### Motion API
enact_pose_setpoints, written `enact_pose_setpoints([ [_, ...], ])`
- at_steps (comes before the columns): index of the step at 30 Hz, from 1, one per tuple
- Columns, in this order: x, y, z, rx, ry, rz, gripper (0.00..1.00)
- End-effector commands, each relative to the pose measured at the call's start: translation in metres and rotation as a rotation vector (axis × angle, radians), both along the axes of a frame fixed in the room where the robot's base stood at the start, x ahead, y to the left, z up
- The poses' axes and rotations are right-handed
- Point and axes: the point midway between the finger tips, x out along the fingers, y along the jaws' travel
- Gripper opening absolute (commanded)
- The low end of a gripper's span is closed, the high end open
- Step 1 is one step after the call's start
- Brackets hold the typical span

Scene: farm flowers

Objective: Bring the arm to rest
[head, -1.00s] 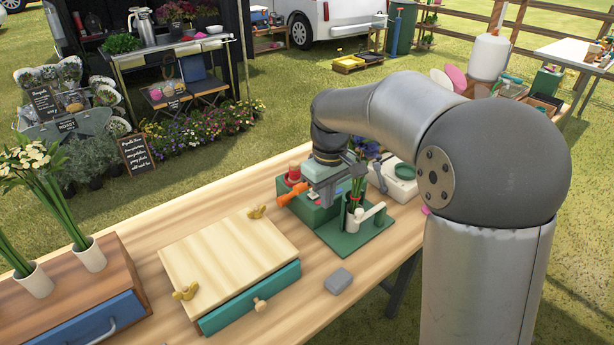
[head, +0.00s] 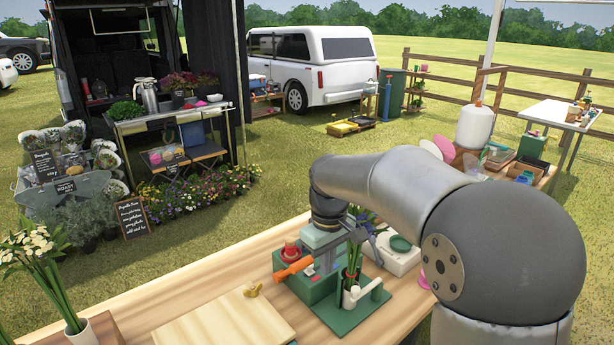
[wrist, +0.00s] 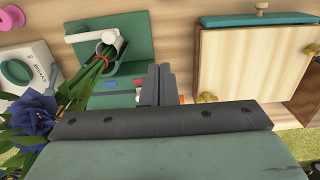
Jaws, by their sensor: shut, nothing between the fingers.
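My gripper (head: 327,262) is over the green tool stand on the wooden table, beside a bunch of green stems (head: 352,262). In the wrist view my gripper (wrist: 158,72) shows its fingers together with nothing between them. The green stand (head: 318,286) bears a white holder (head: 362,292) around the stems and an orange-handled tool (head: 294,268). The white holder also shows in the wrist view (wrist: 88,32). Whether my gripper touches the stand cannot be told.
A wooden box (head: 222,325) with brass catches lies left on the table (head: 190,283). White flowers (head: 32,245) stand at far left. A white device with a green dish (head: 400,246) and dark blue flowers (wrist: 30,118) are close to my gripper.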

Motion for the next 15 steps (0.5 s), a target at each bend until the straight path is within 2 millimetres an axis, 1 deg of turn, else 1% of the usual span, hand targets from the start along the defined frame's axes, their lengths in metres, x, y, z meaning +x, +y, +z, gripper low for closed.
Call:
enact_pose_setpoints([
  [2,-0.021,-0.014,0.003,-0.005,-0.005,-0.055,0.0],
  [4,-0.048,-0.03,0.004,-0.008,-0.011,-0.127,0.0],
  [5,-0.062,-0.038,0.003,-0.008,-0.013,-0.163,0.0],
  [6,-0.082,-0.048,0.001,-0.008,-0.017,-0.217,0.0],
  [7,-0.098,-0.056,-0.001,-0.009,-0.02,-0.259,0.0],
  [8,-0.113,-0.063,-0.003,-0.006,-0.025,-0.302,0.0],
  [9,-0.135,-0.072,-0.008,-0.005,-0.026,-0.358,0.0],
  [12,-0.185,-0.09,-0.024,0.003,-0.033,-0.489,0.0],
  [15,-0.221,-0.099,-0.039,0.012,-0.035,-0.583,0.0],
])
